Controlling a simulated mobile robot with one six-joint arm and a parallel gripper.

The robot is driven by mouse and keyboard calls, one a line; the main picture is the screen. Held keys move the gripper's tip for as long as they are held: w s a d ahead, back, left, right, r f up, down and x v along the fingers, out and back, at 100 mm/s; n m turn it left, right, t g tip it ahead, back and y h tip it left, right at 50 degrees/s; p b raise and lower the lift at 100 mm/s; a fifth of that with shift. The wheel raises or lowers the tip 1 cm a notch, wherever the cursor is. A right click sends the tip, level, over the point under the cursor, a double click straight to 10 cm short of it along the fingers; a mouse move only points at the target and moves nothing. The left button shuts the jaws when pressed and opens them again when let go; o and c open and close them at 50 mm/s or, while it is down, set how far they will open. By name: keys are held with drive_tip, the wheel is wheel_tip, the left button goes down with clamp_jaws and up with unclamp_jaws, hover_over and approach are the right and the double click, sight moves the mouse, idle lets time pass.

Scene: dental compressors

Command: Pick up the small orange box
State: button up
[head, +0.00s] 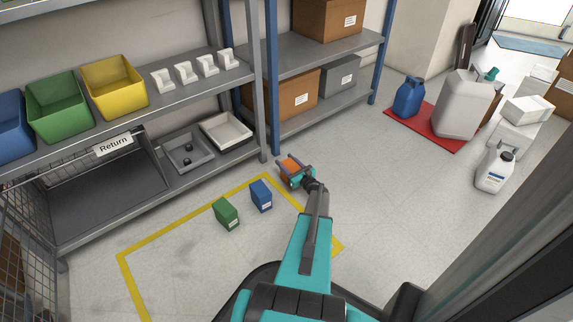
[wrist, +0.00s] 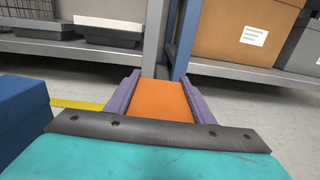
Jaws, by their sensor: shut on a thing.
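The small orange box (wrist: 160,100) sits between the two purple fingers of my gripper (wrist: 160,93) in the wrist view, and the fingers are shut on its sides. In the head view the orange box (head: 289,168) shows at the end of my arm, partly hidden by my gripper (head: 292,170). It is near the floor by the shelf post; I cannot tell whether it touches the floor.
A blue box (head: 261,196) and a green box (head: 226,214) stand on the floor inside yellow tape (head: 190,216). Shelves (head: 175,181) with bins are behind. Blue shelf posts (wrist: 182,40) rise just ahead. Jugs stand on a red mat (head: 420,135) at right; the floor between is clear.

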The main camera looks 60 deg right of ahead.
wheel_tip(320, 180, up, 3)
drive_tip(key=shift+f+p, duration=0.2)
drive_tip(key=shift+p, duration=0.45)
drive_tip(key=shift+s+a+r+p, duration=0.2)
drive_tip(key=shift+s+a+p, duration=0.1)
drive_tip(key=shift+s+a, duration=0.25)
drive_tip(key=s+a+p, duration=0.4)
drive_tip(key=s+a, duration=0.6)
drive_tip(key=shift+s+r, duration=0.3)
drive_tip(key=shift+r, duration=0.15)
drive_tip(key=shift+w, duration=0.1)
